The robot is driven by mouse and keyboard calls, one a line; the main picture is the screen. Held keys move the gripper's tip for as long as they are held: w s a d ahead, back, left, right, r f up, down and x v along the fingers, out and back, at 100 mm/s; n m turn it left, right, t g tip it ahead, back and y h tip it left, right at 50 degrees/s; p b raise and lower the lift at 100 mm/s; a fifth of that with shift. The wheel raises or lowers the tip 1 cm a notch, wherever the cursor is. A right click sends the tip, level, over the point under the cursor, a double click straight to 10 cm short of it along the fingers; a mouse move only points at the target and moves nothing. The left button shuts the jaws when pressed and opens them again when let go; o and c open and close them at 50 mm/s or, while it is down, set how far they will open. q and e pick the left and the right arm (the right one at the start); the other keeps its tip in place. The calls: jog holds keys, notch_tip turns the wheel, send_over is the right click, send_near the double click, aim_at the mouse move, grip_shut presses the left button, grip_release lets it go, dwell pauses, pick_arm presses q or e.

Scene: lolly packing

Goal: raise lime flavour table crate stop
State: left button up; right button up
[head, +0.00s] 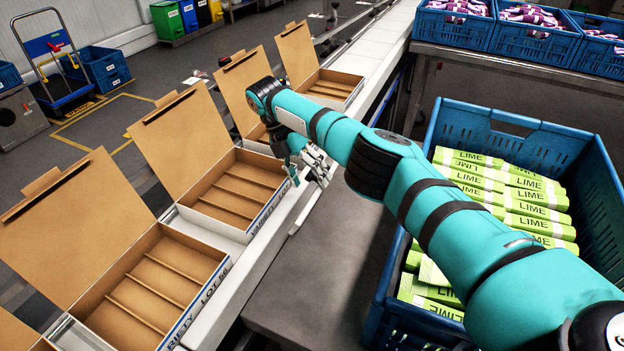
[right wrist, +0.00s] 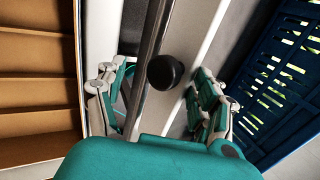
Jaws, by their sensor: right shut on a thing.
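The lime flavour table (head: 310,270) is a grey surface with a blue crate (head: 585,165) of green LIME packets (head: 530,195) on it. My right gripper (head: 318,168) is at the table's far left edge, beside the conveyor. In the right wrist view, a round black knob (right wrist: 165,72) sits between the two fingers of my right gripper (right wrist: 158,100), next to a metal rail (right wrist: 152,40). The gripper is shut on this knob, which appears to be part of the crate stop. My left gripper is out of view.
Open cardboard boxes (head: 150,290) with dividers stand along the white conveyor (head: 265,240) at the left. Blue crates of purple packets (head: 535,30) stand on a table at the back right. The lime table is bare left of its crate.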

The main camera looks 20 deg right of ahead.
jog(key=shift+a+f, duration=0.45)
jog(key=shift+a, duration=0.1)
jog(key=o, duration=1.4)
jog(key=shift+w+a+f, duration=0.15)
jog(key=shift+w, duration=0.3)
jog(key=shift+o, duration=0.2)
jog(key=shift+s+d, duration=0.1)
jog(key=shift+d, duration=0.1)
notch_tip(320, 180, up, 10)
